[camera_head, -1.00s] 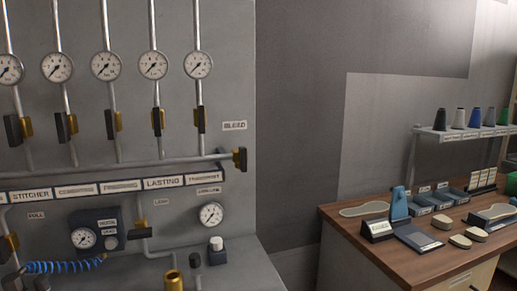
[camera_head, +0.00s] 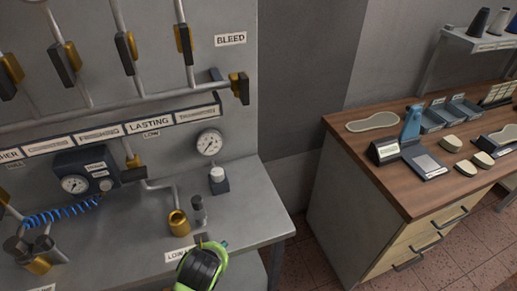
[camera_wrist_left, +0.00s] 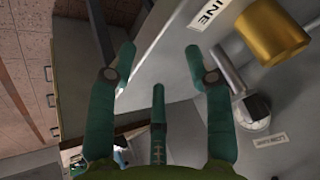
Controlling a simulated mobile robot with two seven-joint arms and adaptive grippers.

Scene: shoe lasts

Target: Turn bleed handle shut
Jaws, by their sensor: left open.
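The bleed valve (camera_head: 236,86) is brass with a dark handle (camera_head: 244,89) and sits at the right end of the horizontal pipe in the head view. The handle looks upright, across the pipe's line. The BLEED label (camera_head: 230,39) is on the wall above it. My left gripper (camera_head: 214,246), green and black, is low at the bench's front, below and apart from the valve. In the left wrist view its teal fingers (camera_wrist_left: 160,52) are spread, with nothing between them. The valve is not seen in that view. My right gripper is not in view.
A brass cup-like fitting (camera_head: 179,222) and a dark knob (camera_head: 198,209) stand on the grey bench (camera_head: 250,218) close to my left gripper. A gauge (camera_head: 209,143) is on the panel below the valve. A wooden workbench (camera_head: 335,125) stands to the right.

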